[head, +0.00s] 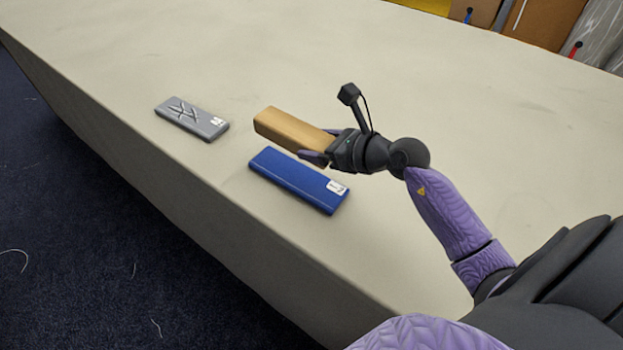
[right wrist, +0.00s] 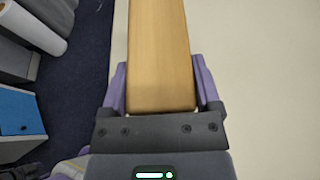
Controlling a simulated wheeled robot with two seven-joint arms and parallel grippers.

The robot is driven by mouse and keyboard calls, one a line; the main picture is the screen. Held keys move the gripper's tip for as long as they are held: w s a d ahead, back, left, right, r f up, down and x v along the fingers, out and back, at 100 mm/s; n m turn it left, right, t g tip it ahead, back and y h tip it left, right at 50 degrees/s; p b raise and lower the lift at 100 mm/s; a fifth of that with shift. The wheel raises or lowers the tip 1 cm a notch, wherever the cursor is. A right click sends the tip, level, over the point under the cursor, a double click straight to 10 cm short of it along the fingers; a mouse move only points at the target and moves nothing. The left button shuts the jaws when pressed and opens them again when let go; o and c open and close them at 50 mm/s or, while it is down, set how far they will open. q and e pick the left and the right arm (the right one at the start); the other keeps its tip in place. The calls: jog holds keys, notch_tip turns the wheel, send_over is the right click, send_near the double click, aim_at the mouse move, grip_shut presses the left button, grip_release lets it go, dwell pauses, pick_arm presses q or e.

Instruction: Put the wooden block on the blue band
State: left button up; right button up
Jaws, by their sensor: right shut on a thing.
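The wooden block (head: 290,131) is a long tan bar held in my right gripper (head: 322,146). In the right wrist view the block (right wrist: 160,50) lies lengthwise between the two purple fingers, which are shut on it at its near end. The blue band (head: 297,180) is a flat blue bar on the table, with a white label at its right end. In the head view the block is just behind and above the band; whether they touch is unclear, but the block appears held above the table. My left gripper is not in view.
A grey bar (head: 191,118) with a marking and a white label lies on the table (head: 230,60) to the left. The table's front edge runs close in front of the blue band. The table behind the block is clear. Boxes (head: 540,20) stand beyond the far edge.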

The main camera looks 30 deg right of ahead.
aim_at(317, 188)
jog(key=f+b, duration=0.4)
jog(key=f, duration=0.6)
jog(key=shift+w, duration=0.2)
jog(key=shift+r, duration=0.15)
jog(key=o, duration=1.3)
jog(key=shift+f, duration=0.2)
jog(key=shift+o, duration=0.2)
jog(key=shift+r, duration=0.1)
